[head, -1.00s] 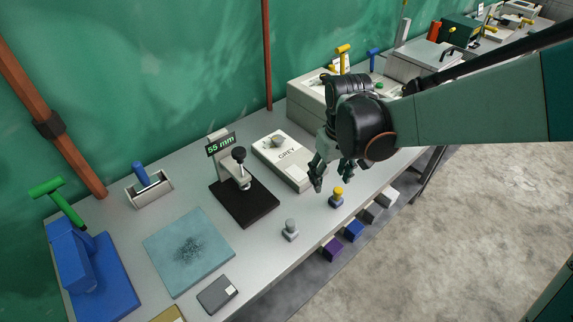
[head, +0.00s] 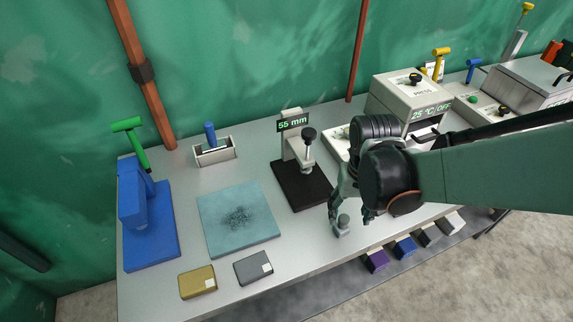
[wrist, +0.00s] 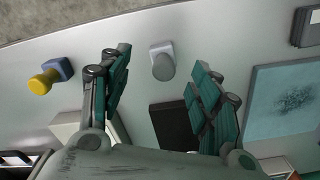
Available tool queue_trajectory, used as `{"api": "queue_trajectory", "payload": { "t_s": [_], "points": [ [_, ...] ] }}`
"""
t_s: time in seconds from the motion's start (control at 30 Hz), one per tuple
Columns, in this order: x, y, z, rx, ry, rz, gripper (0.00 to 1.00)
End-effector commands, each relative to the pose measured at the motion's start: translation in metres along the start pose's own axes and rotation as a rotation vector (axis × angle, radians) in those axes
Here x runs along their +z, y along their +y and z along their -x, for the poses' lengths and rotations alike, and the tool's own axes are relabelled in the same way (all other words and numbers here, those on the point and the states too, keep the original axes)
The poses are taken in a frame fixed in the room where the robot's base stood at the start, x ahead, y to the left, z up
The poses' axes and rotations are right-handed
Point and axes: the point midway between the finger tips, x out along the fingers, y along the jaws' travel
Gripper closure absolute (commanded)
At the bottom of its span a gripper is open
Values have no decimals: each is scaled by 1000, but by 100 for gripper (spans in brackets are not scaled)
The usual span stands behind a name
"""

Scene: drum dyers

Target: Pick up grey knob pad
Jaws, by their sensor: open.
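The grey knob pad (head: 343,225) is a small upright piece with a rounded knob, standing near the front edge of the bench. My gripper (head: 350,213) is open and just above it, pointing down, and partly covers it in the head view. In the wrist view the grey knob pad (wrist: 163,62) shows between the two spread fingers (wrist: 160,75), apart from both. I cannot tell the exact height gap.
A yellow knob on a blue base (wrist: 50,75) stands to one side in the wrist view. A black-based gauge (head: 302,185) reading 55 mm is behind. A teal mat (head: 240,245), a grey box (head: 253,267) and a gold box (head: 198,282) lie to the left.

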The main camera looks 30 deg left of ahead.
Motion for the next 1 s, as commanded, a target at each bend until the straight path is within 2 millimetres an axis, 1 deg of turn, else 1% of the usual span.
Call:
{"api": "queue_trajectory", "payload": {
  "t_s": [0.03,0.1,0.37,0.6,0.7,0.97,1.0],
  "points": [
    [2,-4,-12,0,0,8,43],
    [1,-4,-20,0,0,8,43],
    [0,-5,-33,0,0,9,43],
    [-4,-8,-67,0,0,7,43],
    [-5,-8,-76,0,0,6,43],
    [-5,-7,-76,0,0,5,43],
    [-5,-7,-76,0,0,4,52]
  ]
}}
